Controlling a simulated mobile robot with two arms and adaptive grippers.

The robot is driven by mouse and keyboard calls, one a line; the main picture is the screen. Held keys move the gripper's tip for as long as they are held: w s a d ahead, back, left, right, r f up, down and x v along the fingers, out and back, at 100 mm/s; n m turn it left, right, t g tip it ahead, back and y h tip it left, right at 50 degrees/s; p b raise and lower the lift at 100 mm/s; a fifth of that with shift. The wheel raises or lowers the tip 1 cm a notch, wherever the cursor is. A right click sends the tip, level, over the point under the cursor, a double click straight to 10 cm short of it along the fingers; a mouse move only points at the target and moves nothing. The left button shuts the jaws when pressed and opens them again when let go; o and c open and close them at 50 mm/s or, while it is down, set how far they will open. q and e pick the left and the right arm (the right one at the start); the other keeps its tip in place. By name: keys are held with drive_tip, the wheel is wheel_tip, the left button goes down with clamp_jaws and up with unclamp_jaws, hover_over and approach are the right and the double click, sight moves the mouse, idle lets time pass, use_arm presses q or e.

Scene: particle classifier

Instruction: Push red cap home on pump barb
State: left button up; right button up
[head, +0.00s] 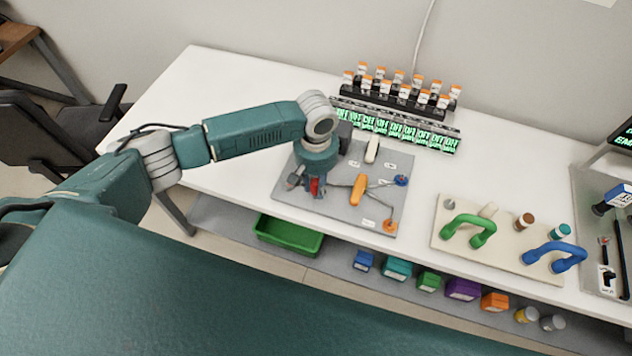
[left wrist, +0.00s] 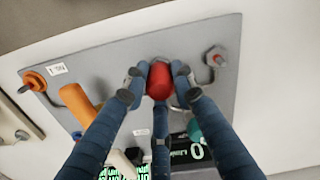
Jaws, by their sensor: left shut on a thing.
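My left gripper (head: 316,187) is over the left part of a grey board (head: 345,211) on the white table. Its fingers point down and are shut on a red cap (head: 314,186). In the left wrist view the rounded red cap (left wrist: 160,80) sits between the fingertips, close to the board's face. A metal hex fitting (left wrist: 215,56) stands on the board beside the cap, apart from it. What lies directly behind the cap is hidden, so I cannot tell whether it is seated on a barb. My right gripper is not in view.
The board also carries an orange handle (head: 358,188), a blue knob (head: 401,180) and an orange fitting (head: 390,226). A rack of orange-topped vials (head: 400,93) stands behind. A cream board (head: 510,243) with green and blue handles is to the right. The table's left end is clear.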

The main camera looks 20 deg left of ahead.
sight(316, 182)
use_arm(q)
drive_tip(key=shift+f, duration=0.35)
drive_tip(key=o, duration=1.1)
wheel_tip(316, 182, up, 12)
